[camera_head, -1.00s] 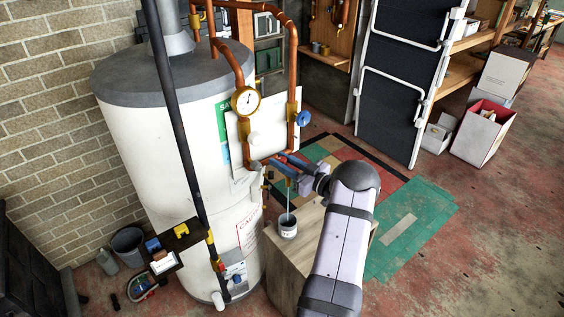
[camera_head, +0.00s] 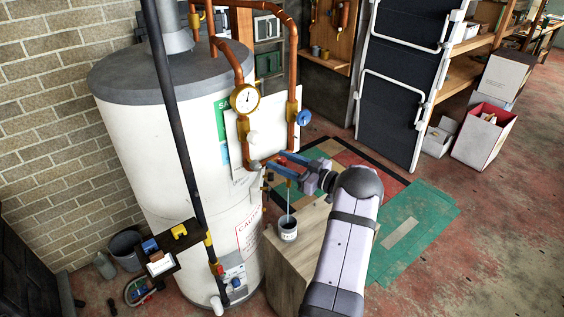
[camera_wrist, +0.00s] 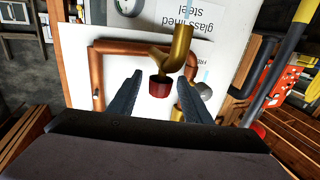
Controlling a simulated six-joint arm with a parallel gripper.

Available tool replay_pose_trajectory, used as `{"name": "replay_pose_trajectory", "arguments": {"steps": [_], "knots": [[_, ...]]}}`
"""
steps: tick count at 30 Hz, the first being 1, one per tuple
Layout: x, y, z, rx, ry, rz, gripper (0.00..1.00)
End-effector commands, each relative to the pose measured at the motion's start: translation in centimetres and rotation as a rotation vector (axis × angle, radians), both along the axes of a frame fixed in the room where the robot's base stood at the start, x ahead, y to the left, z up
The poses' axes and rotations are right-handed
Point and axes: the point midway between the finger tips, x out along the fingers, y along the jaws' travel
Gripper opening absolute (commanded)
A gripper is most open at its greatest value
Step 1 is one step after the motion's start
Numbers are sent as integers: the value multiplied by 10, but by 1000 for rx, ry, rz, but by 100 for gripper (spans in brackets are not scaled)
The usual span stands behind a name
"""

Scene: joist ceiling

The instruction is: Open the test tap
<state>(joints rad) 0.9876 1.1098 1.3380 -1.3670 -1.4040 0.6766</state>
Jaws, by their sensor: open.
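A brass tap (camera_wrist: 176,52) with a dark red knob (camera_wrist: 160,86) sits on the copper pipework in front of a white board, in the wrist view. My gripper (camera_wrist: 160,75) is open, with one finger on each side of the knob; I see a gap on both sides and cannot tell any contact. In the head view, my gripper (camera_head: 283,166) has its blue fingers at the bottom of the pipe loop, partly hiding the tap. A thin pale line runs down below it to a small grey cup (camera_head: 288,232).
The white water heater (camera_head: 160,150) stands to the left. A dial gauge (camera_head: 245,99) and a blue valve handle (camera_head: 304,118) are on the copper pipes above. The cup stands on a wooden block (camera_head: 290,268). A dark pole crosses the heater's front.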

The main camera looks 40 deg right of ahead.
Motion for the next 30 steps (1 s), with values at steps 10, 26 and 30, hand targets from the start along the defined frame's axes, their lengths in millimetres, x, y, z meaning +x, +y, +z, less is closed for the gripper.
{"name": "replay_pose_trajectory", "arguments": {"steps": [10, 26, 30], "knots": [[-30, -11, -2, -1, 0, -4, 45], [-70, -23, 0, -1, 0, 0, 45], [-70, -23, 0, 0, 0, 0, 45]]}}
